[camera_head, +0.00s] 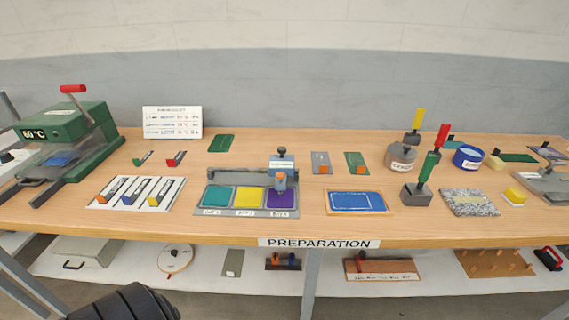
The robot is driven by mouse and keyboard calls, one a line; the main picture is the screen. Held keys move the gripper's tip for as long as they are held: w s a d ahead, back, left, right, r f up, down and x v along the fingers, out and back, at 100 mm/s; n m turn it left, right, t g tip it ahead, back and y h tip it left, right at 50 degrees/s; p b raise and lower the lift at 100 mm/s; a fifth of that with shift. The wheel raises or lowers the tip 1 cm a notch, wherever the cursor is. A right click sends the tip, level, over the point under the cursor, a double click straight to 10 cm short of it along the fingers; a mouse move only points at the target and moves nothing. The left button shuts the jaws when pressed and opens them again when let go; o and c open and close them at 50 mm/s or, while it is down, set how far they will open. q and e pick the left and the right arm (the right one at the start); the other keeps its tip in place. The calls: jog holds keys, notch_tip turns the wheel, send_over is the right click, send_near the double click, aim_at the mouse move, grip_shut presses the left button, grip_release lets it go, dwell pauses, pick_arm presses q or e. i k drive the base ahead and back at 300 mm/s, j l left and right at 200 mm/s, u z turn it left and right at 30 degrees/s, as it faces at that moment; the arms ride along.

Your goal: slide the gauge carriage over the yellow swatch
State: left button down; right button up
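The yellow swatch (249,197) is the middle of three swatches in a grey tray (199,208) at the middle of the bench. A teal swatch (217,198) lies to its left and a purple swatch (281,200) to its right. The gauge carriage (282,164), a grey block with a dark knob on top and an orange-tipped part in front, stands at the right end of the tray, over the purple swatch's far part. The yellow swatch is uncovered. Neither gripper shows; only a black ribbed part of my own body is at the bottom left.
A blue pad in a wooden frame (388,201) lies right of the tray, and a white slotted board (174,199) lies left. A green press (66,141) stands at the far left. Upright handled tools (421,182) stand to the right. The bench's front strip is mostly clear.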

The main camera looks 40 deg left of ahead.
aim_at(282, 162)
jog(key=u, duration=1.25)
